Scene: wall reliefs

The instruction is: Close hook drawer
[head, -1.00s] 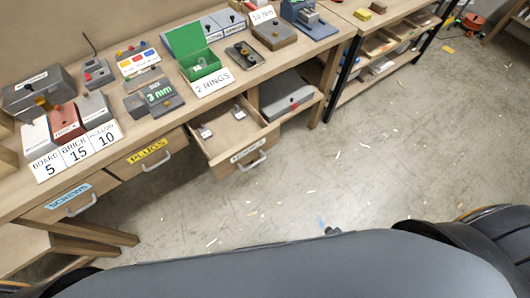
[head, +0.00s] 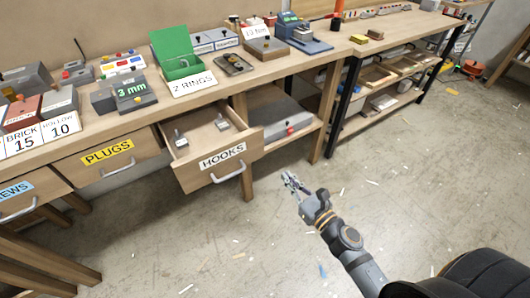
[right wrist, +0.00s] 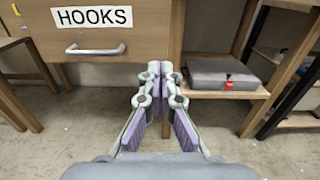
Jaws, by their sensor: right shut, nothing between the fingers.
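The hooks drawer (head: 190,176) is pulled out from under the workbench, with small grey items inside. Its front carries a HOOKS label (head: 222,156) and a silver bar handle (head: 228,174). In the right wrist view the drawer front (right wrist: 140,30) fills the upper left, with the handle (right wrist: 95,50) left of my fingers. My right gripper (head: 290,183) is shut and empty, in front of and to the right of the drawer, apart from it. It also shows in the right wrist view (right wrist: 160,70), its fingertips together below the drawer front's right part. My left gripper is not in view.
The plugs drawer (head: 105,163) and screws drawer (head: 20,203) sit shut to the left. A shelf with a grey case (head: 285,122) lies right of the hooks drawer, beside table legs (head: 330,110). The floor in front is clear apart from scraps.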

